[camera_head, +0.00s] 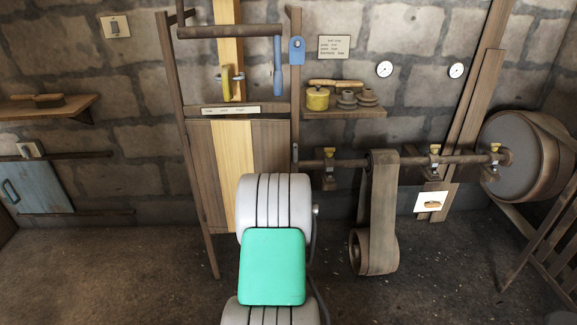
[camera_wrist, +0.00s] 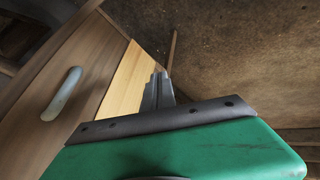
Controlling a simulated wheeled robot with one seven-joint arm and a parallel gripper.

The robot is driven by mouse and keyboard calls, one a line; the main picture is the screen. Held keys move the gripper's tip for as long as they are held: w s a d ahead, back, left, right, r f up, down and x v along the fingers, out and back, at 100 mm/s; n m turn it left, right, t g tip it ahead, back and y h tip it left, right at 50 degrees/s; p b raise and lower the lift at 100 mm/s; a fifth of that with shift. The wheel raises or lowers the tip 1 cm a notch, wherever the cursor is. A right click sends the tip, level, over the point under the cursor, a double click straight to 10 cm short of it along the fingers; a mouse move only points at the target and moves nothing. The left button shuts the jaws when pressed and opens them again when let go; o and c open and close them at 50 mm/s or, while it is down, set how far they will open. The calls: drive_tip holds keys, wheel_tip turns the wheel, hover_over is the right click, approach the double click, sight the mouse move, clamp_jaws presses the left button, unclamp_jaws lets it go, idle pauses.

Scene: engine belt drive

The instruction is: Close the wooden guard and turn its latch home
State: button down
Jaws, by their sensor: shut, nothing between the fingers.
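The wooden guard (camera_head: 212,160) looks like the plank panel, brown with a pale middle board, in the wooden frame. It hangs below a small label strip. Its lower part is hidden behind my arm, and I cannot tell whether it is fully closed. A blue plate with a round pivot (camera_head: 297,50) on the frame's right post may be the latch. In the wrist view the planks (camera_wrist: 92,62) lie left of my gripper (camera_wrist: 158,88), with a pale oval grip (camera_wrist: 62,94) on them. My gripper's fingers are together and empty, close to the pale board; contact is unclear. The head view hides them.
A crank bar with a blue handle (camera_head: 277,66) hangs atop the frame, near a yellow handle (camera_head: 227,82). A shelf with pots (camera_head: 343,112) is right. Below it run a shaft (camera_head: 340,163), a belt (camera_head: 381,205) and a large drum (camera_head: 520,155). Floor left is clear.

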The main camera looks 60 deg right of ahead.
drive_tip(key=s+d+f+m+h, duration=0.2)
drive_tip(key=s+f+m+h, duration=0.1)
drive_tip(key=s+f+m, duration=0.1)
drive_tip(key=m+t+h, duration=0.3)
drive_tip(key=m+h, duration=0.7)
approach(288, 165)
drive_tip(key=b+x, duration=0.1)
drive_tip(key=x, duration=0.5)
drive_tip(key=shift+w+d, duration=0.1)
drive_tip(key=shift+d, duration=0.35)
